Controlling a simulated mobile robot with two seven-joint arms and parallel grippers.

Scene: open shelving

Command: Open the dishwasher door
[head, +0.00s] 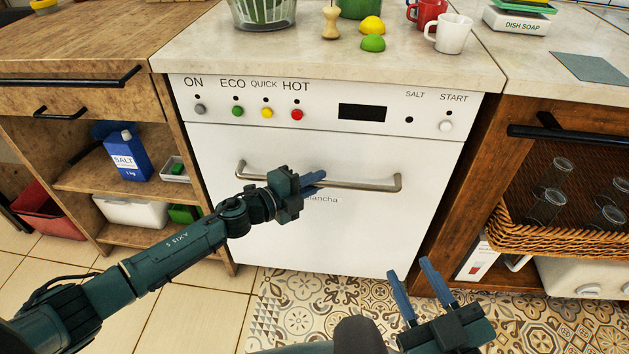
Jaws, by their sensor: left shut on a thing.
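The white dishwasher (265,240) stands under the counter, its door upright and closed. Its grey bar handle (365,184) runs across the upper part of the door, below a panel of coloured buttons. My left gripper (312,180) is at the middle of the handle and shut on it; its blue fingers partly hide the bar. My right gripper (420,285) is open and empty, in front of the door's lower right corner and apart from it.
An open shelf (110,180) with a blue salt box (125,157) is on the left. On the right, a wicker basket (550,238) with glasses sits in a wooden cabinet. Mugs and fruit stand on the counter (300,55). Patterned floor (290,310) in front of the door is clear.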

